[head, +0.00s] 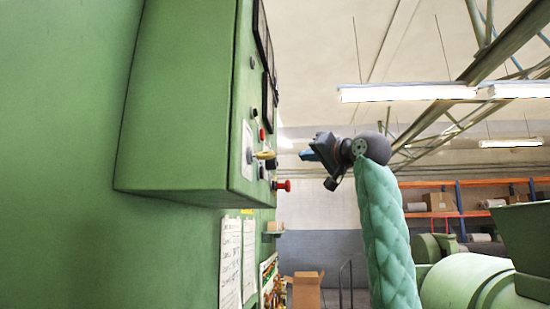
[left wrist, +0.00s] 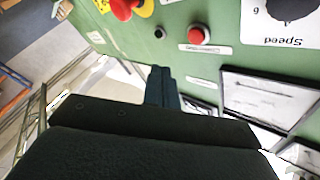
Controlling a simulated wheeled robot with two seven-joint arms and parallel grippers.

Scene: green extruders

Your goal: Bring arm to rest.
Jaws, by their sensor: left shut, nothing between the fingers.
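My left gripper (head: 309,155) is raised in front of the green control box (head: 180,100), at the end of my arm in a quilted green sleeve. Its fingers are shut and empty, with a visible gap to the panel in the head view. In the left wrist view the shut fingers (left wrist: 160,86) show as a dark narrow block before the green panel face (left wrist: 185,62). My right gripper is in neither view.
The panel carries a protruding red button (head: 283,185), a yellow handle (head: 264,155) and dark-framed displays (left wrist: 265,100). Shelves with boxes (head: 440,202) and green machinery (head: 470,280) stand at right. Open air lies right of the box.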

